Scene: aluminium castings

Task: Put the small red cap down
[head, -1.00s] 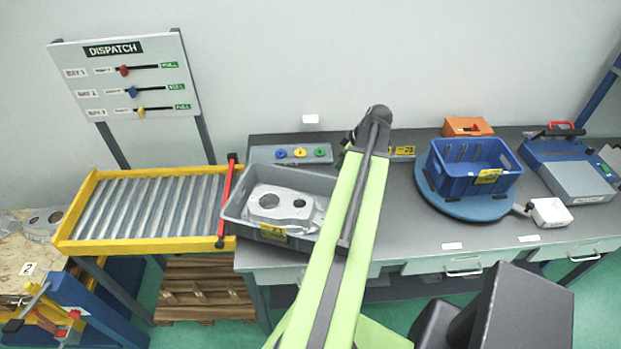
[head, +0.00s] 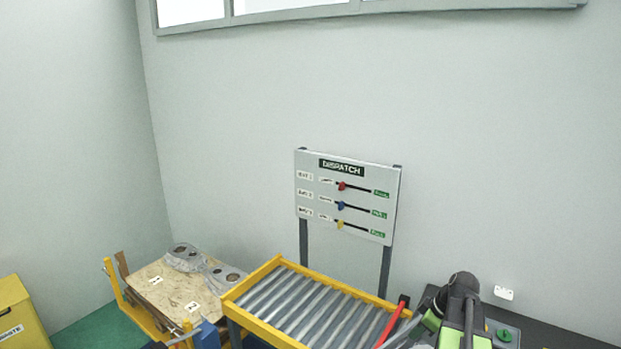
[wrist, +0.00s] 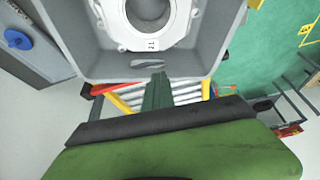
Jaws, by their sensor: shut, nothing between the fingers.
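I cannot make out the small red cap in either current view. My gripper (wrist: 158,78) shows in the wrist view as narrow dark green fingers, shut with nothing between them. They point toward the near wall of a grey bin (wrist: 100,66), and I cannot tell whether they touch it. In the head view my arm's dark and green joint stands at the lower right, and the gripper itself is hidden there.
A casting (wrist: 150,38) lies in the bin. A round blue cap (wrist: 18,39) sits on a grey panel at left. The roller conveyor (head: 268,266) has a red bar (head: 394,322) at its right end. The dispatch board (head: 347,195) stands behind. Castings (head: 205,266) lie on a wooden board at left.

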